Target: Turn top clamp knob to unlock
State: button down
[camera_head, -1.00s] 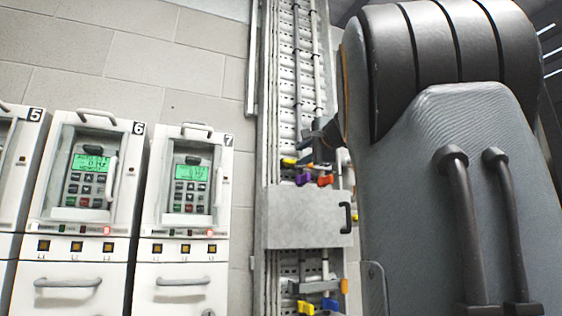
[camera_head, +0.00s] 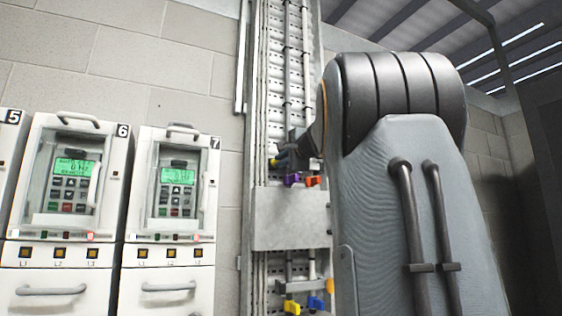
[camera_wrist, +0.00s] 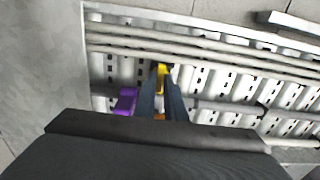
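The top clamp knob appears to be the yellow knob (camera_wrist: 161,76), the uppermost of a coloured group on the grey column. Its left end also shows in the head view (camera_head: 275,163). In the wrist view my gripper (camera_wrist: 161,82) has one dark finger on each side of the yellow knob, with the tips close to its sides. I cannot tell whether they touch it. In the head view my gripper (camera_head: 286,153) reaches in from the right and hides part of the knob. A purple knob (camera_wrist: 126,101) lies just left of the fingers and also shows in the head view (camera_head: 292,180).
White cabinets (camera_head: 170,215) numbered 5 to 7 stand at the left. Rods run along the column.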

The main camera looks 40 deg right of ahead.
jog(key=shift+f+n+b, duration=0.1)
jog(key=shift+n+b, duration=0.2)
jog(key=shift+b, duration=0.3)
jog(key=shift+n+b, duration=6.8)
jog(key=shift+n, duration=1.8)
jog(key=c, duration=1.8)
grip_release()
jog(key=shift+s, duration=0.1)
